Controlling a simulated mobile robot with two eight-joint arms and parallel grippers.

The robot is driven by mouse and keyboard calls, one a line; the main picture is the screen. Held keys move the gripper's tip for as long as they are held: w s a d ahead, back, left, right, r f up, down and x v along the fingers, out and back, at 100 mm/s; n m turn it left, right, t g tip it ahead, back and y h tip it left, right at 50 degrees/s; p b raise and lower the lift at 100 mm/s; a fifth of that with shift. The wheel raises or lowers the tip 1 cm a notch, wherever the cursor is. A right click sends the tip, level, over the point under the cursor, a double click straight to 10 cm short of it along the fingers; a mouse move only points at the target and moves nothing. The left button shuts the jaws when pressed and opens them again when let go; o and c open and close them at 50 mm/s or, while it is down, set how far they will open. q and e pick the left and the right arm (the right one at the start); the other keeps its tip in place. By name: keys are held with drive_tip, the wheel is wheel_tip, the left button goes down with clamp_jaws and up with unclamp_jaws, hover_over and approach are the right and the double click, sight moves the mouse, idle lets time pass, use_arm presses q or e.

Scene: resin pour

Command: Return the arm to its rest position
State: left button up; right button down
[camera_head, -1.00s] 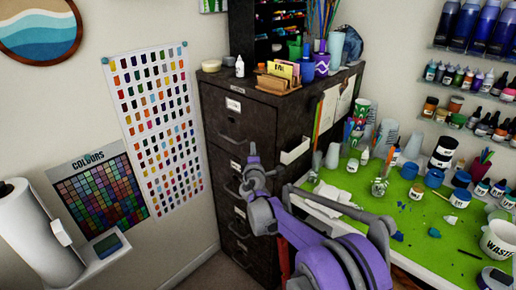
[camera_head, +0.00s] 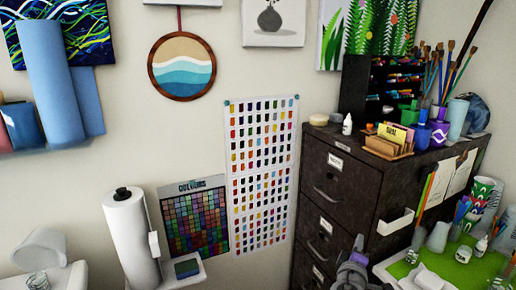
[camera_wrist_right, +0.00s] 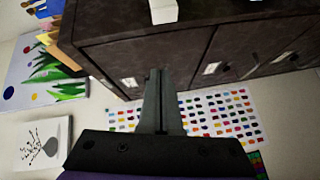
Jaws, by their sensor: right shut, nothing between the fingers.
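My right gripper (camera_head: 357,246) shows at the bottom edge of the head view, in front of the dark filing cabinet. Only its grey and purple tip end is in frame; most of the arm is cut off below. In the right wrist view my gripper's fingers (camera_wrist_right: 159,76) are together with nothing between them, pointing toward the cabinet (camera_wrist_right: 160,52). My left gripper is in neither view.
The filing cabinet (camera_head: 338,190) carries brushes and cups on top. The green-topped worktable (camera_head: 460,272) with cups is at the lower right. A paper roll (camera_head: 130,240) stands at the lower left. Colour charts (camera_head: 262,170) hang on the wall.

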drive_tip(key=s+a+f+m+g+y, duration=0.2)
drive_tip(key=s+a+f+m+g, duration=0.1)
drive_tip(key=s, duration=0.7)
drive_tip(key=s+a+f+m+g+y, duration=0.3)
drive_tip(key=s+a+f, duration=0.2)
drive_tip(key=s+f, duration=0.3)
drive_tip(key=s+a+f+m+g+y, duration=0.3)
drive_tip(key=s+a+f, duration=0.1)
drive_tip(key=s, duration=0.8)
drive_tip(key=shift+s+a+f, duration=0.3)
drive_tip(key=shift+a+f, duration=0.1)
drive_tip(key=shift+f, duration=0.25)
